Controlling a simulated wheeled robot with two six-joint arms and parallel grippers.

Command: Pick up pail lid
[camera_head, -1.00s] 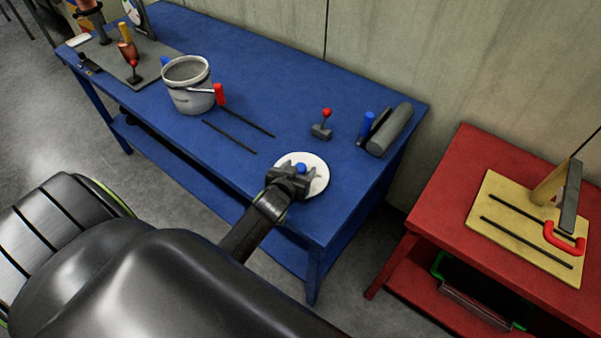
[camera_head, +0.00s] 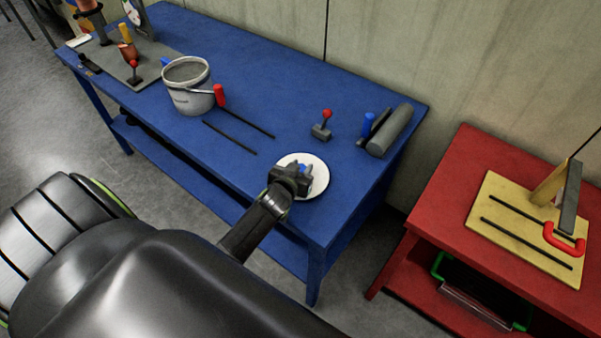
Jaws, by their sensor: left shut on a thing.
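The pail lid (camera_head: 318,177) is a white disc with a blue knob (camera_head: 303,168) at its middle. It is at the front right part of the blue table, and I cannot tell whether it touches the top. My left gripper (camera_head: 300,172) is over the lid and shut on its knob, which the fingers partly hide. The pail (camera_head: 189,92), grey-white with a red grip on its handle, stands open on the table to the left. My right gripper is not in view.
Two dark rods (camera_head: 230,137) lie between pail and lid. A red-topped lever (camera_head: 322,127) and a grey cylinder (camera_head: 390,130) are behind the lid. A red table (camera_head: 440,190) with a yellow board stands to the right, across a gap.

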